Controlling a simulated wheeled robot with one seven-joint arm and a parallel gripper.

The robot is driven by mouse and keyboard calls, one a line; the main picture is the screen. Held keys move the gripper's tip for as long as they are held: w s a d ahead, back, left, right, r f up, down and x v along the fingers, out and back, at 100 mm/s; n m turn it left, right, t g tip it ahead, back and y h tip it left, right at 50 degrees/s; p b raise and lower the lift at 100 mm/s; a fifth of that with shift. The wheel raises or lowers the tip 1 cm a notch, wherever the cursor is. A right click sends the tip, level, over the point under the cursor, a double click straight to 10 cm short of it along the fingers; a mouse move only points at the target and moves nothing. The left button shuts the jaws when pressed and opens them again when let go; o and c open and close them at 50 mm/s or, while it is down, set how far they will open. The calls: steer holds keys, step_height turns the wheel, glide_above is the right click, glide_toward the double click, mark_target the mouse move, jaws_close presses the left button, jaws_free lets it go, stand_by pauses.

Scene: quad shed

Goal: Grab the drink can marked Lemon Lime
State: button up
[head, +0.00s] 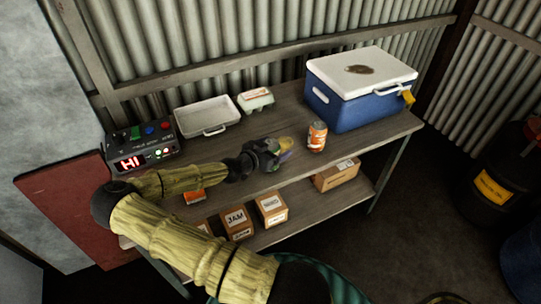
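An orange drink can (317,136) with a pale band stands upright on the wooden workbench, in front of the blue cooler. Its lettering is too small to read, so I cannot tell if it is marked Lemon Lime. My gripper (280,152) is at the end of the arm, over the bench, a short way left of this can and apart from it. Yellow, green and purple patches show at the gripper's end; I cannot tell whether they are its fingers or a thing there. Whether it is open or shut is unclear. No can clearly marked Lemon Lime shows.
A blue cooler (355,105) with a white lid stands at the right. A white tray (207,131), an egg carton (256,101) and a control box (141,149) stand at the back left. Cardboard boxes (271,207) sit on the lower shelf. Bench between cooler and can is clear.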

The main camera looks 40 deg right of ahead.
steer(key=c, duration=1.1)
steer(key=shift+r, duration=0.1)
step_height(320, 180, up, 10)
